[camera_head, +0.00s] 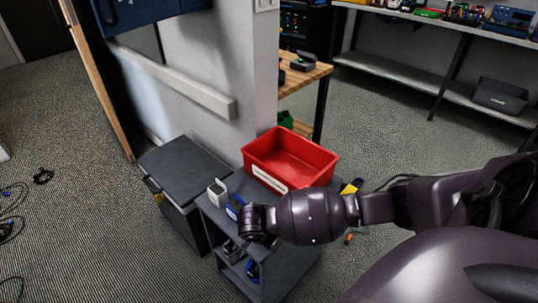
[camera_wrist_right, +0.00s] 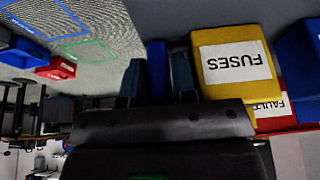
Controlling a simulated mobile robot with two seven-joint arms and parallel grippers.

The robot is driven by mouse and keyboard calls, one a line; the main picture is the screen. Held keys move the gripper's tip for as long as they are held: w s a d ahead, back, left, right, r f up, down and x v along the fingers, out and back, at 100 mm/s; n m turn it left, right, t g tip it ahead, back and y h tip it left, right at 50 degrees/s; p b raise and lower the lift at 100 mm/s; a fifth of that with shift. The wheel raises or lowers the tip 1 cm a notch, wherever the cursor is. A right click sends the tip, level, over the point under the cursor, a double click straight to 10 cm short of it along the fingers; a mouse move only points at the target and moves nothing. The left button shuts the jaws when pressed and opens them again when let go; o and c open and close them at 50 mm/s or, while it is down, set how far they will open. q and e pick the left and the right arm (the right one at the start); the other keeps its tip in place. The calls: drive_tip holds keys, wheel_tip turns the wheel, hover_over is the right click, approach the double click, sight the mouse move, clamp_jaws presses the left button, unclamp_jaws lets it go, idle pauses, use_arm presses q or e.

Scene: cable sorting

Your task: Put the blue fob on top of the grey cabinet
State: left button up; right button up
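The grey cabinet (camera_head: 186,166) is the low dark unit left of the cart in the head view; its flat top is bare. My right arm reaches in from the right over the cart, and its hand (camera_head: 257,224) is at the cart's left front; the fingers are hidden there. In the right wrist view a narrow blue piece, which looks like the blue fob (camera_wrist_right: 158,70), stands between the two fingers of my right gripper (camera_wrist_right: 159,82). The fingers appear closed on its sides. My left gripper is not in view.
A red bin (camera_head: 262,163) stands on the grey cart (camera_head: 280,272). A white item (camera_head: 217,192) and a blue-and-yellow item (camera_head: 234,207) are at the cart's left edge. A yellow FUSES box (camera_wrist_right: 235,84) is beside my right gripper. A wall (camera_head: 215,65) rises behind the cabinet.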

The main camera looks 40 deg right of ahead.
clamp_jaws()
drive_tip(key=shift+r, duration=0.1)
